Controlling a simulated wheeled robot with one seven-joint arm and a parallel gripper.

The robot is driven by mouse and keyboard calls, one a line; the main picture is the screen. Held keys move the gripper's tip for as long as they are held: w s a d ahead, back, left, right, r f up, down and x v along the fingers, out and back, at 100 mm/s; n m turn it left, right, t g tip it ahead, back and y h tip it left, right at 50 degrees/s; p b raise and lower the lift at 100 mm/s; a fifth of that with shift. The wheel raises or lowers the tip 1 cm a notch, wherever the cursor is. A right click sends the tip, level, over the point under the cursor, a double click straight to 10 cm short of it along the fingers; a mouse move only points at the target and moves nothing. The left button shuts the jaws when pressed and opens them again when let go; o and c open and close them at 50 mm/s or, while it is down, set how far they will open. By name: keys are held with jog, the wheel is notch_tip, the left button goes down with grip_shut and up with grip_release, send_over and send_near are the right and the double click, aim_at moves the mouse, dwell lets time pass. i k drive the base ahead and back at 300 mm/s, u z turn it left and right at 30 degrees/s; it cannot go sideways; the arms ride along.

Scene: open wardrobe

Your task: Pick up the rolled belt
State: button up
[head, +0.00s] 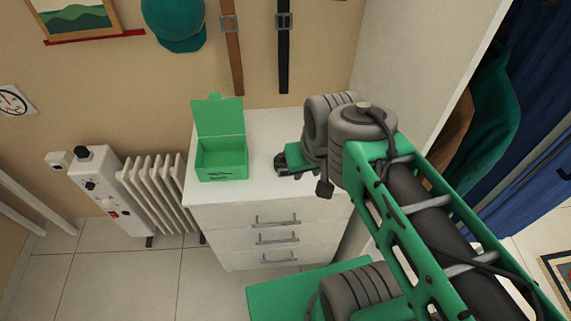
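I cannot make out a rolled belt; my arm hides part of the white drawer top (264,130). My gripper (282,163) is over the drawer top, just right of an open green box (222,158). Its green body and dark fingertips point left. The fingers are small and dark here, so I cannot tell whether they are open or hold anything. A brown belt (233,55) and a black belt (284,55) hang straight on the wall behind, both unrolled.
The green box has its lid raised and stands at the left of the drawer top. A white radiator (160,185) stands left of the drawers (265,220). A white panel (410,70) and hanging clothes (495,110) are on the right. A teal cap (176,28) hangs above.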

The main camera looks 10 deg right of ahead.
aim_at(280, 167)
jog(key=z, duration=1.35)
jog(key=k, duration=1.3)
jog(key=u, duration=1.6)
jog(key=i, duration=1)
